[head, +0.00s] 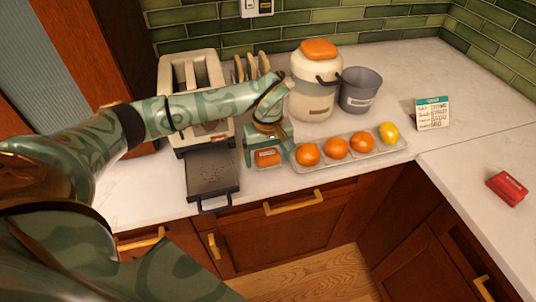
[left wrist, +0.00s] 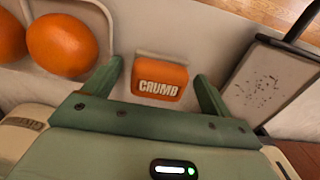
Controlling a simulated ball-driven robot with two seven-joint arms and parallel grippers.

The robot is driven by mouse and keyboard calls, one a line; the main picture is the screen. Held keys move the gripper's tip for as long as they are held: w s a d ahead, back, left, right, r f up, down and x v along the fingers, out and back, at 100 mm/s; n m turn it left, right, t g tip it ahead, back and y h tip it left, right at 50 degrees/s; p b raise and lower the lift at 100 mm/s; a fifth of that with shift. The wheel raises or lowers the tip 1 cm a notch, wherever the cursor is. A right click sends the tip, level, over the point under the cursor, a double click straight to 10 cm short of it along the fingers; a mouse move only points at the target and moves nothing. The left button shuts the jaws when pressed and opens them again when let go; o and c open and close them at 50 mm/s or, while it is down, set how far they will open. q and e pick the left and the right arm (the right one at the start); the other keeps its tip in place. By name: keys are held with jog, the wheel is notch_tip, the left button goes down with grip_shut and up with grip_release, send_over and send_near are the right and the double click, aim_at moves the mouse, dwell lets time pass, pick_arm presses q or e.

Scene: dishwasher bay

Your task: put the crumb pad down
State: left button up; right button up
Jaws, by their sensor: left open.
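The crumb pad is a small orange block with a pale edge and the word CRUMB on it. It lies on the white counter, between the toaster's dark tray and the fruit tray, in the head view (head: 267,157). In the left wrist view the crumb pad (left wrist: 160,79) sits between the two green fingers, with a gap on each side. My left gripper (head: 268,152) is open and over the pad; it also shows in the left wrist view (left wrist: 158,85). My right gripper is not in view.
A dark crumb tray (head: 212,174) sticks out in front of the cream toaster (head: 192,72). A white tray (head: 318,180) with several fruits is close on the right. A cream jar (head: 312,95) and grey bucket (head: 359,91) stand behind. The counter's right part is mostly clear.

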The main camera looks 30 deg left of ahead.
aim_at(268, 155)
pick_arm(q)
notch_tip(268, 155, up, 12)
jog(key=p, duration=0.2)
jog(key=shift+f, duration=0.1)
dwell(0.4)
